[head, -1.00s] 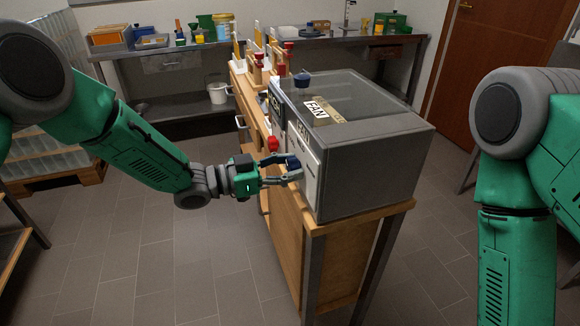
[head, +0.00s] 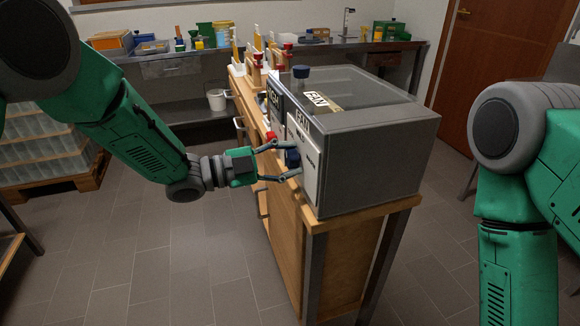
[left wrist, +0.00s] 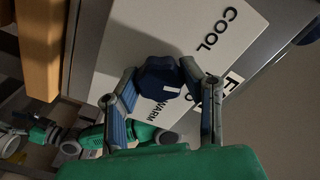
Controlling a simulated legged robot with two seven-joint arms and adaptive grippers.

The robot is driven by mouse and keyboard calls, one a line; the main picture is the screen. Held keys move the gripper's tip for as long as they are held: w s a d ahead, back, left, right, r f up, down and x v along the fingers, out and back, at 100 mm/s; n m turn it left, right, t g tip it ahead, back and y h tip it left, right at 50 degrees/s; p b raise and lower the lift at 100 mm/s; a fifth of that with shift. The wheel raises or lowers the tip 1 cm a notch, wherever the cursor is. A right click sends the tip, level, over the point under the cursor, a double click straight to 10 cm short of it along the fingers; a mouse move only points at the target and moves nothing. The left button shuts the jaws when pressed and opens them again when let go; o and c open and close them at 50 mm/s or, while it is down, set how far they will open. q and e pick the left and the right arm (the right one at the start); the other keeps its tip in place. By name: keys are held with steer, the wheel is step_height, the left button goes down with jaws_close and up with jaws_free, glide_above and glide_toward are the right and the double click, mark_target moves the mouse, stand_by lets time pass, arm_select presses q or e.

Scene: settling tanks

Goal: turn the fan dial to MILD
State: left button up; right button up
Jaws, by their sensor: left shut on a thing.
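The fan box (head: 375,150) is grey, with a FAN label on its top and a white dial plate (head: 307,165) on its left-facing side. The blue fan dial (head: 292,158) sits on this plate. My left gripper (head: 284,161) is shut on the dial, one finger on each side. In the left wrist view the dial (left wrist: 160,76) carries a white mark, and the gripper (left wrist: 158,82) fingers press its two sides. The plate (left wrist: 150,28) reads COOL and WARM there; another label is partly hidden by a finger. My right gripper is out of view.
The box stands on a wooden cabinet (head: 282,235). Another labelled box (head: 274,103) and a red knob (head: 271,135) lie just beyond it. A metal bench (head: 190,52) with containers runs along the back wall. The tiled floor at front left is clear.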

arm_select(q)
steer(key=shift+f+m+b, duration=0.1)
steer(key=shift+m+b, duration=0.7)
steer(key=shift+m, duration=0.5)
steer(key=shift+s, duration=0.1)
steer(key=o, duration=1.1)
steer(key=shift+o, duration=0.2)
steer(key=shift+a, duration=0.1)
steer(key=shift+a, duration=0.25)
steer(key=v, duration=1.1)
steer(key=shift+a, duration=0.25)
